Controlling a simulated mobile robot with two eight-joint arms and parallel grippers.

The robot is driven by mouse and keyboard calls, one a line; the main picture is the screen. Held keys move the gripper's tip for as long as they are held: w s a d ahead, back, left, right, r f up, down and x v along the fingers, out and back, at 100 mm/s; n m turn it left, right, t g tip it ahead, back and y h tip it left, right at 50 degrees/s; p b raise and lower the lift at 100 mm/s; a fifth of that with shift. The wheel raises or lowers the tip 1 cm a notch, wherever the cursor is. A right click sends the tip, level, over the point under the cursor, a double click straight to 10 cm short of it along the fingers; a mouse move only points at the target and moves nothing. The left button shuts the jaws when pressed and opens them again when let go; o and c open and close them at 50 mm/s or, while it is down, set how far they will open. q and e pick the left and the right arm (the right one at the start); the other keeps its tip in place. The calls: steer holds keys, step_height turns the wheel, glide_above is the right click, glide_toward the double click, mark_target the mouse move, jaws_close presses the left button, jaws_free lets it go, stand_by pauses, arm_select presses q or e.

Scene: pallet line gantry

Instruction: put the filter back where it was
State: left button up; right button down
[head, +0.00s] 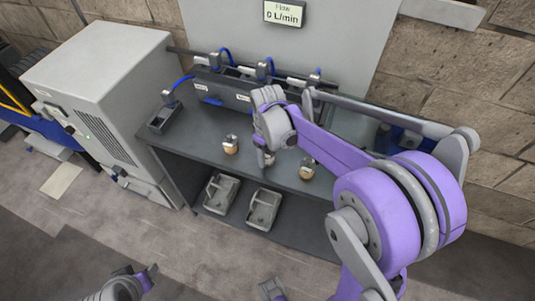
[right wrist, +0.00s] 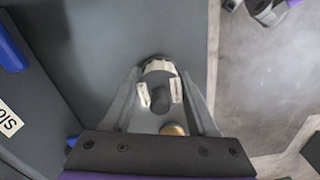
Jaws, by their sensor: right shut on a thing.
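My right gripper (head: 265,158) is low over the bench, between two small jar-like parts with brown bases, one on the left (head: 231,144) and one on the right (head: 307,168). In the right wrist view its pale fingertips (right wrist: 160,94) are shut on a dark, rounded piece (right wrist: 160,103), seemingly the filter. A cream ring (right wrist: 158,67) shows just past the fingertips; whether it belongs to the held piece I cannot tell. A gold disc (right wrist: 172,129) shows near the palm. My left gripper (head: 135,280) is partly in view at the lower left, away from the bench; its opening is unclear.
A dark manifold (head: 225,88) with blue hoses and labels runs along the back of the bench (head: 190,137). A small dark block (head: 163,119) stands at the bench's left end. Two grey trays (head: 221,194) (head: 263,209) sit below. A grey cabinet (head: 100,85) stands left. A display (head: 284,12) reads 0 L/min.

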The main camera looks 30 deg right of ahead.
steer(key=shift+f, duration=0.15)
steer(key=shift+c, duration=0.9)
jaws_free()
